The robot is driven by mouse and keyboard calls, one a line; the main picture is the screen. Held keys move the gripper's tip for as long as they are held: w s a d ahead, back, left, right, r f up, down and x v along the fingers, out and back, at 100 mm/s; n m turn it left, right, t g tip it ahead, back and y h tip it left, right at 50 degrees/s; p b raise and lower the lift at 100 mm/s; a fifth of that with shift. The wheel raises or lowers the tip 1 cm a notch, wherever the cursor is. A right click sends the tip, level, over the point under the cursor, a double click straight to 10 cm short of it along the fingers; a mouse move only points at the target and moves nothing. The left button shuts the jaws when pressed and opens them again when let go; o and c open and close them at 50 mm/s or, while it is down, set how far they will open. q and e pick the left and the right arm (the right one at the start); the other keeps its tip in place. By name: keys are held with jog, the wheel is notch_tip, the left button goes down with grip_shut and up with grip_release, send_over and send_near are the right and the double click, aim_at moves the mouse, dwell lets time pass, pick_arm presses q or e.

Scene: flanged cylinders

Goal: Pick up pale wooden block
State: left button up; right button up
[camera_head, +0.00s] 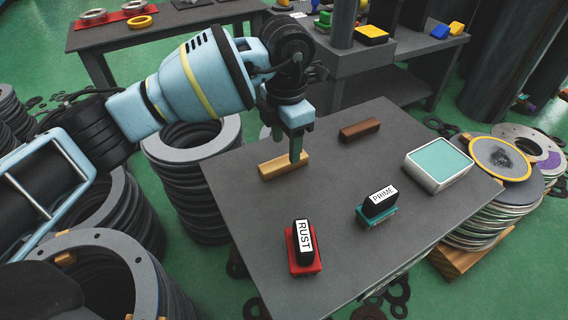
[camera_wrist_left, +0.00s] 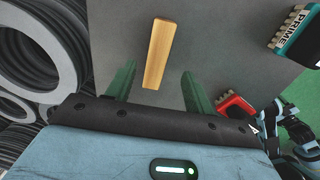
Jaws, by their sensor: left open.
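The pale wooden block (camera_head: 272,169) lies flat on the dark grey table, near its far left side. My left gripper (camera_head: 297,150) points down at the block and partly covers it in the head view. In the left wrist view the block (camera_wrist_left: 159,50) lies lengthwise between the two green fingers of the left gripper (camera_wrist_left: 158,72), which stand apart with clear gaps on both sides. The gripper is open and empty. Its exact height above the block is hard to tell. My right gripper does not show in the head view.
On the grey table (camera_head: 240,195) are a dark brown block (camera_head: 360,130), a teal-topped tray (camera_head: 438,162), a PRIME stamp (camera_head: 379,203) and a RUST stamp (camera_head: 303,246). Stacks of flanged rings (camera_head: 190,190) stand close along the left edge. The table's middle is clear.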

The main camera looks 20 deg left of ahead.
aim_at(283, 160)
pick_arm(q)
jog(key=f, duration=0.1)
jog(key=f+b, duration=0.1)
jog(key=f, duration=0.1)
jog(key=f+b, duration=0.1)
jog(key=f, duration=0.1)
jog(key=shift+a+f, duration=0.1)
jog(key=shift+a, duration=0.15)
jog(key=c, duration=1.1)
notch_tip(283, 160, up, 10)
jog(key=p, duration=0.3)
